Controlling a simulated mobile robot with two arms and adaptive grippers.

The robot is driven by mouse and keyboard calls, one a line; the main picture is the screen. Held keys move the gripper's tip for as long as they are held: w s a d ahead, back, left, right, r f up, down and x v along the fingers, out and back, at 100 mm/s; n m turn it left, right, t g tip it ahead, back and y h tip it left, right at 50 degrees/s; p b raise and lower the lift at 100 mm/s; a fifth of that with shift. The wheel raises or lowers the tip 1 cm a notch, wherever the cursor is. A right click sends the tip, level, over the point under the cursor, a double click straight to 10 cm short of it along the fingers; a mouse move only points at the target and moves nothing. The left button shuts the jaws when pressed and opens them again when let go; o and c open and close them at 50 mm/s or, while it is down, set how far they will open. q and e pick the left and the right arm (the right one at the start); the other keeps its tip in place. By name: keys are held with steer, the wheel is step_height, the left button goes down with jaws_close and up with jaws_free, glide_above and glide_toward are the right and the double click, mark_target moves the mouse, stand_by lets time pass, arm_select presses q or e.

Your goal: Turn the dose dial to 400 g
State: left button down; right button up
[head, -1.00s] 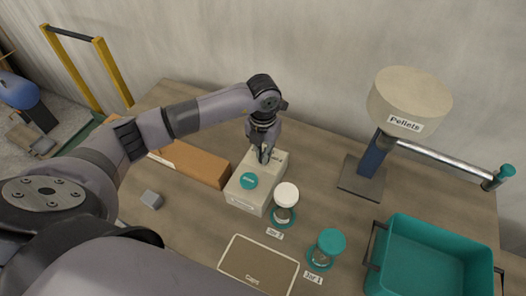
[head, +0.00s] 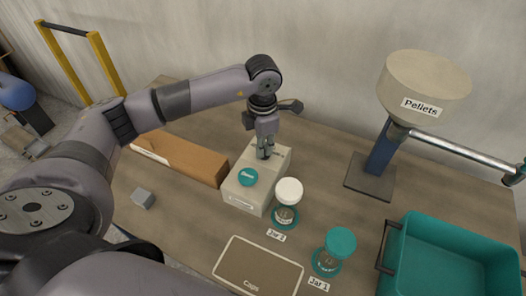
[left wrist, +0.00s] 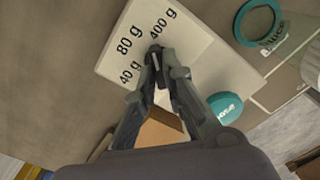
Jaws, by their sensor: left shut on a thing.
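The pale dispenser box (head: 240,197) stands on the table with a teal dome (head: 249,177) on its top, lettered "Dose" in the left wrist view (left wrist: 226,108). In the left wrist view its top (left wrist: 184,23) carries the marks 40 g, 80 g and 400 g. My left gripper (head: 264,153) reaches down to the far part of this top. Its fingers (left wrist: 160,62) are shut on the small dark dial (left wrist: 153,48) beside the marks. The fingers hide most of the dial. Its dark tip shows near 80 g and 400 g, but its exact setting is unclear. My right gripper is out of view.
The Caps tray (head: 258,267) is in front, a teal crate (head: 450,262) and the Pellets hopper (head: 424,84) at right.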

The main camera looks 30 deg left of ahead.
arm_select(q)
steer(key=shift+w+m+b, duration=0.1)
steer(key=shift+m+b, duration=1.2)
steer(key=shift+m, duration=0.5)
steer(key=c, duration=1.7)
jaws_free()
step_height(320, 180, up, 12)
steer(key=shift+r, duration=0.1)
